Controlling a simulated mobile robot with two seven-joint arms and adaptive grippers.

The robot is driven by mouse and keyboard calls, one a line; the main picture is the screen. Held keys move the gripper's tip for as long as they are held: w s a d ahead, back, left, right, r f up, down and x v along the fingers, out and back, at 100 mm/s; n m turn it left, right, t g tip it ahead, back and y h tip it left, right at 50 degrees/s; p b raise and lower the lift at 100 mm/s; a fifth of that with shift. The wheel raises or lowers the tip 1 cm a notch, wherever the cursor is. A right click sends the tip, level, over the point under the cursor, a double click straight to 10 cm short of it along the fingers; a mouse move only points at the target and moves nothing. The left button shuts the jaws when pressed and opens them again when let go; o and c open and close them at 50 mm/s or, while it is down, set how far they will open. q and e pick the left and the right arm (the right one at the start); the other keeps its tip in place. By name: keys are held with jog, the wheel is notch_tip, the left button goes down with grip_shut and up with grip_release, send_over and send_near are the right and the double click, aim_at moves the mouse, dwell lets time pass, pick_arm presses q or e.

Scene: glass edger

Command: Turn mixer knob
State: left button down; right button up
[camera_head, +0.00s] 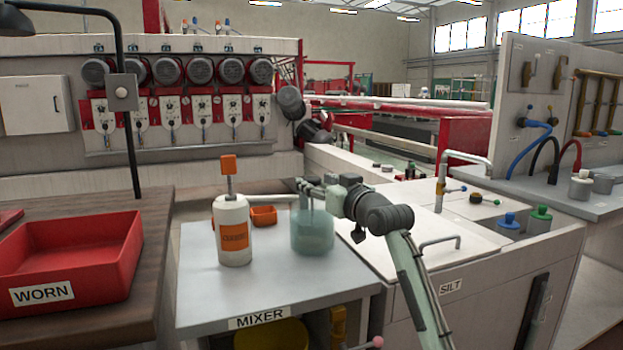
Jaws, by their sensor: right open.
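A bench labelled MIXER (258,318) stands in front of me. Below its top, at the right, is a yellow fitting (338,322) and a small pink ball-ended lever (376,342); I cannot tell which part is the mixer knob. On the bench stand a white bottle (232,218) with an orange label and orange top, and a translucent green jar (312,234). My right gripper (307,187) comes in from the lower right. It is open, with its fingers at the neck of the jar; I cannot tell whether they touch it. My left gripper is out of view.
A red WORN tray (75,262) sits on the wooden bench at left, beside a black lamp post (128,130). A small orange tray (263,215) lies behind the bottle. A yellow bucket (271,335) is under the bench. The SILT cabinet (500,268) stands at right.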

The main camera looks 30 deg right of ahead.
jog(key=shift+w+d, duration=0.1)
jog(key=shift+w, duration=1.05)
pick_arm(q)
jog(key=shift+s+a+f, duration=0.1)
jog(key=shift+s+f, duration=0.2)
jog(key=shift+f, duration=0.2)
pick_arm(e)
jog(key=shift+c, duration=0.3)
jog(key=c, duration=1.1)
